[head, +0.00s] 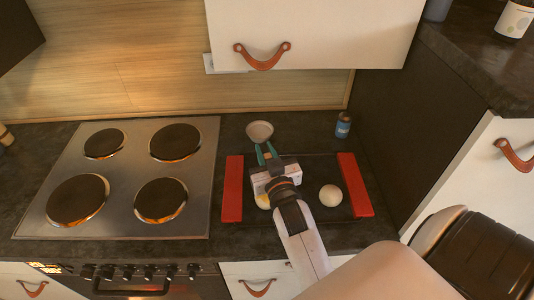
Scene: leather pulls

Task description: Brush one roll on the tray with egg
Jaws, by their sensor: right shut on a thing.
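A black tray (310,207) with red end handles lies on the counter right of the hob. One pale round roll (331,195) sits on its right half. A second, yellowish roll (263,200) shows partly at its left, beside and below my right gripper. My right gripper (267,152), with teal fingers, is over the tray's left part, pointing towards the back. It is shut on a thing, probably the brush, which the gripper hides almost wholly. A small pale bowl (260,130) stands behind the tray; its contents are unclear. My left gripper is out of view.
A hob (127,185) with dark round plates fills the counter's left. A small blue tin (343,125) stands behind the tray's right end. A white cupboard (310,30) with a leather pull hangs above. A dark side panel (400,125) bounds the right.

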